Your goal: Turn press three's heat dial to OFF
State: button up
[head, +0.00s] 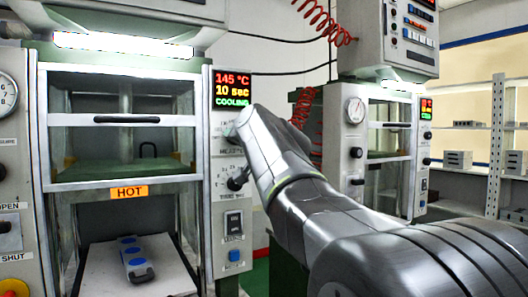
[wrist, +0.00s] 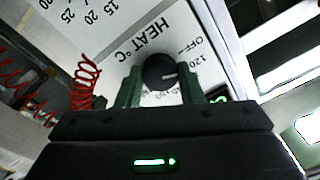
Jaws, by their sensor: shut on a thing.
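The black heat dial (wrist: 160,72) sits on a white panel marked HEAT °C in the wrist view. Its white pointer line faces right, to the side of the 120 mark; the OFF mark (wrist: 192,45) is above 120. My gripper (wrist: 161,88) is shut on the dial, one green finger on each side. In the head view my arm covers the dial and the fingers at the near press's right-hand panel. That press's display (head: 233,89) reads 145 °C, 10 sec, COOLING. I see no press number.
A lower black timer knob (head: 238,180) is just below my wrist. The near press has a HOT label (head: 129,192) and a blue-topped mould (head: 134,256) on its lower shelf. A second press (head: 354,150) stands behind on the right. Red coiled hoses (head: 322,20) hang between them.

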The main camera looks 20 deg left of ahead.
jog(key=shift+d+r+n+b, duration=0.1)
jog(key=shift+r+n+b, duration=0.1)
jog(key=shift+n+b, duration=0.8)
jog(key=shift+d+r+n+b, duration=0.15)
jog(key=shift+n+b, duration=0.5)
jog(key=shift+n, duration=0.65)
jog(key=shift+a+r, duration=0.1)
jog(key=shift+r, duration=0.05)
jog(key=o, duration=1)
jog(key=shift+a+f, duration=0.1)
jog(key=shift+f, duration=0.15)
jog(key=b+v, duration=0.2)
jog(key=v, duration=1.1)
jog(key=shift+d, duration=0.4)
jog(key=shift+a+r, duration=0.1)
